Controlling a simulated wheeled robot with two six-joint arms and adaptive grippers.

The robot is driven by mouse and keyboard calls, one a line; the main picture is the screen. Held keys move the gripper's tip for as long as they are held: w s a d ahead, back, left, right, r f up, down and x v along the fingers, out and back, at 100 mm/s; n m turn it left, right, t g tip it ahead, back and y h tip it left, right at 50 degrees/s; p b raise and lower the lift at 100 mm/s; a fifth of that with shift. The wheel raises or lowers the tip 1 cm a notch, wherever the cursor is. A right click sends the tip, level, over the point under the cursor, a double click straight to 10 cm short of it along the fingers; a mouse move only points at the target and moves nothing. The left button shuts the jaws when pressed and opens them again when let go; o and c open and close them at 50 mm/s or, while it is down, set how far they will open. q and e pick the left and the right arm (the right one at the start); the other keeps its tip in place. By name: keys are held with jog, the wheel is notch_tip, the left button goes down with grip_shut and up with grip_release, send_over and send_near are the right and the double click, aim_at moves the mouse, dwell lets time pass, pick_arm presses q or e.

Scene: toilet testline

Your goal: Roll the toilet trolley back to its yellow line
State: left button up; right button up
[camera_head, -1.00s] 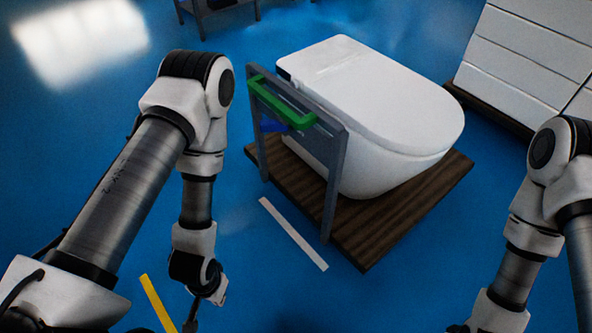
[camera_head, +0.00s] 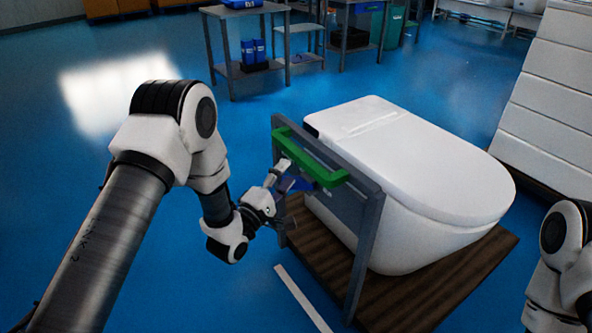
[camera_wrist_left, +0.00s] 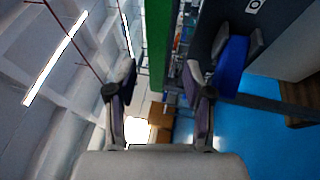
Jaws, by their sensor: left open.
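The toilet trolley is a dark wooden base (camera_head: 430,290) carrying a white toilet (camera_head: 410,170), with a grey upright frame (camera_head: 365,240) at its near-left end. A green handle (camera_head: 308,160) runs along the frame's top. My left gripper (camera_head: 284,172) is open at the left side of the frame, close to the handle. In the left wrist view its fingers (camera_wrist_left: 160,85) are spread and the green handle (camera_wrist_left: 160,40) shows between them; I cannot tell whether they touch it. My right gripper is out of view; only its arm shows at right. No yellow line is in view now.
A white line (camera_head: 300,298) lies on the blue floor beside the trolley's near-left edge. A stack of white panels (camera_head: 555,100) stands at right. Grey tables (camera_head: 250,45) stand at the back. The floor at left is clear.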

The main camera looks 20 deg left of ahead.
aim_at(300, 157)
pick_arm(q)
jog(key=x, duration=0.7)
jog(key=shift+w+d+r, duration=0.1)
jog(key=shift+w+r, duration=0.05)
jog(key=shift+w, duration=0.05)
grip_shut()
